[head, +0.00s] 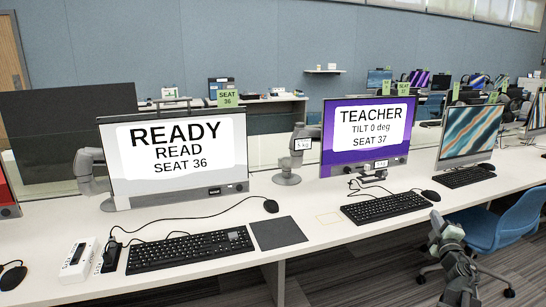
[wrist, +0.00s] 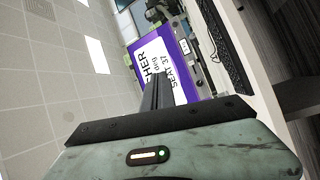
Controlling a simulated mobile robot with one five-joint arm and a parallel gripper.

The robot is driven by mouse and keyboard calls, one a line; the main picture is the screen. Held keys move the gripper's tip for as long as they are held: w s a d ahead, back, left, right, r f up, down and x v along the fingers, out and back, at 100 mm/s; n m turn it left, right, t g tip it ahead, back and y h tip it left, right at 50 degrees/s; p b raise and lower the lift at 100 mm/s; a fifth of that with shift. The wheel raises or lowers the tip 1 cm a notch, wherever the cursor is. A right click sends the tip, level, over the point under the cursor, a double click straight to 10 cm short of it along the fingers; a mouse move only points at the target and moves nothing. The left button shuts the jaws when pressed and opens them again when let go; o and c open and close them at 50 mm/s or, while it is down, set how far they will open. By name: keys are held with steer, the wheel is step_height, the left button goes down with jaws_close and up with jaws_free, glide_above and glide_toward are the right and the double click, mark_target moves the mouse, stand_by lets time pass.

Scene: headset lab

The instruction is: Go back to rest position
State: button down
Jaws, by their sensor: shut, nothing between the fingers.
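My gripper (head: 436,217) is at the lower right of the head view, in front of the desk's front edge and apart from it. It points up and its fingers are shut with nothing held. In the wrist view the closed fingers (wrist: 156,92) show in front of the purple TEACHER monitor (wrist: 186,52), which appears turned on its side. The same monitor (head: 342,165) stands upright on the desk in the head view, reading TILT 0 deg, SEAT 37.
The white desk (head: 330,240) carries a READY monitor (head: 215,185), keyboards (head: 386,208) and a dark mouse pad (head: 278,233). A blue chair (head: 505,225) stands right of my gripper. Grey floor (head: 385,275) is open in front of the desk.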

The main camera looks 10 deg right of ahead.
steer(key=w+a+f+m+g, duration=0.4)
steer(key=a+f+m+g, duration=0.15)
steer(key=a+f, duration=0.35)
steer(key=w+a+f+m+g, duration=0.35)
steer(key=a+f+m, duration=0.3)
steer(key=a, duration=0.45)
steer(key=s+a+f+n+g+y, duration=0.1)
steer(key=s+a+f+g+y, duration=0.25)
steer(key=a, duration=0.75)
steer(key=s+a+f+g+y, duration=0.2)
steer(key=s+a+f, duration=0.25)
steer(key=a, duration=0.65)
steer(key=s+a+f+n+g+y, duration=0.1)
steer(key=s+a+f+g+y, duration=0.25)
steer(key=a, duration=0.75)
step_height(320, 180, up, 22)
steer(key=p, duration=2.1)
steer(key=shift+s+f+h+p, duration=0.15)
steer(key=shift+s+h+p, duration=0.2)
steer(key=shift+s+h, duration=0.05)
